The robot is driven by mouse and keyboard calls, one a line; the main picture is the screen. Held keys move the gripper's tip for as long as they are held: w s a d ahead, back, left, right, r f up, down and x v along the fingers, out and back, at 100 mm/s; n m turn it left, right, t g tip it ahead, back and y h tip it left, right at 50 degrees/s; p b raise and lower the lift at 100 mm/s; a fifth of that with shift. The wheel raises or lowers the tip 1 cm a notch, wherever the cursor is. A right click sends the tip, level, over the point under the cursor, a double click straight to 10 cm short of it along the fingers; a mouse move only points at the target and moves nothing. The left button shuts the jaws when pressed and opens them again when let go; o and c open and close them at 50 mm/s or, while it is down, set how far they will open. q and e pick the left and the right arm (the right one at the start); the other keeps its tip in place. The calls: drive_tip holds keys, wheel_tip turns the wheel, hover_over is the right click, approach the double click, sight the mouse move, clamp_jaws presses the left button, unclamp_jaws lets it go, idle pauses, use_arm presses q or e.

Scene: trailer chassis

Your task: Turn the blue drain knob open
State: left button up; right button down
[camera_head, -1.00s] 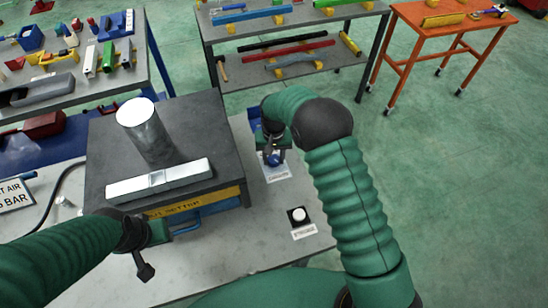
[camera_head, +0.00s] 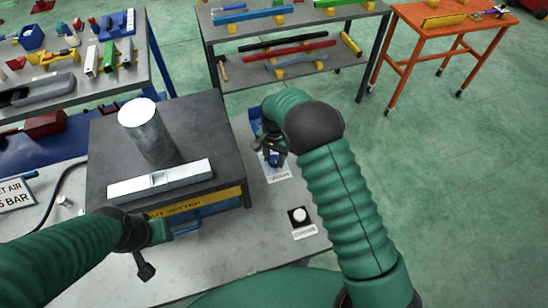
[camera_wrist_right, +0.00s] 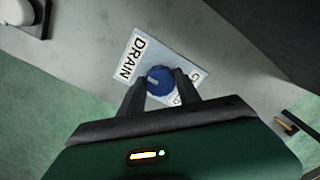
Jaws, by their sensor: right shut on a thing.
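The blue drain knob (camera_wrist_right: 159,80) sits on a white label (camera_wrist_right: 134,50) reading DRAIN in the right wrist view. My right gripper (camera_wrist_right: 160,82) has a finger on each side of the knob and is shut on it. In the head view the knob (camera_head: 275,160) shows partly below my right gripper (camera_head: 271,146). The white label (camera_head: 277,174) lies around it on the table. My left gripper (camera_head: 147,265) hangs over the table's front left; its finger opening cannot be made out.
A dark block (camera_head: 215,150) carries a metal cylinder (camera_head: 147,135) and a silver bar (camera_head: 160,181), left of the knob. A white round button (camera_head: 299,215) sits nearer on the grey table (camera_head: 225,250). Shelves and an orange cart (camera_head: 440,30) stand behind.

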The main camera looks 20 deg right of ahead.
sight(275, 158)
drive_tip(key=shift+w+r, duration=0.2)
drive_tip(key=shift+w, duration=0.15)
drive_tip(key=c, duration=1.3)
unclamp_jaws()
drive_tip(key=o, duration=0.4)
drive_tip(key=shift+f, duration=0.1)
drive_tip(key=shift+o, duration=0.2)
drive_tip(key=shift+s+f, duration=0.1)
wheel_tip(275, 158, up, 17)
drive_tip(key=b, duration=0.2)
drive_tip(key=shift+d+f, duration=0.1)
drive_tip(key=shift+f, duration=0.05)
